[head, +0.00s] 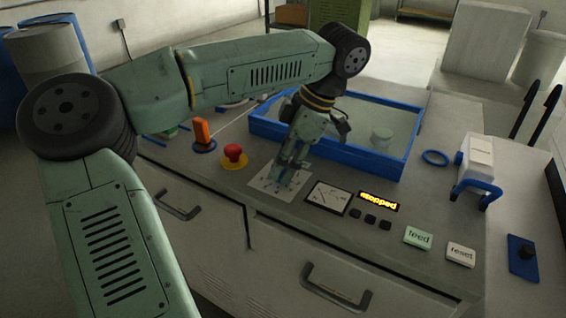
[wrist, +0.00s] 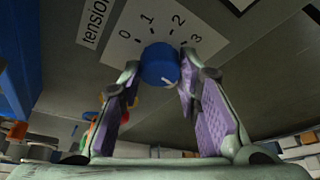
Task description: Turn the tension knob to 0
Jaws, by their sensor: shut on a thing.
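The tension knob (wrist: 159,62) is a blue round knob on a white plate (wrist: 128,50), in the wrist view. Numbers 0, 1, 2 and 3 arc beyond it, 0 at the left and 3 at the right. A "tension" label (wrist: 95,18) is beside the plate. A pale mark shows on the knob's near right side; which number it points to is unclear. My gripper (wrist: 161,76) has its fingertips on both sides of the knob, shut on it. In the head view my gripper (head: 288,174) is down over the white plate (head: 264,180) and hides the knob.
Left of the plate stand a red button (head: 233,152) and an orange lever (head: 202,132). Behind is a blue-rimmed tank (head: 377,164). To the right are a dial gauge (head: 328,198), a display reading "stopped" (head: 379,200), and feed (head: 418,237) and reset (head: 461,253) buttons.

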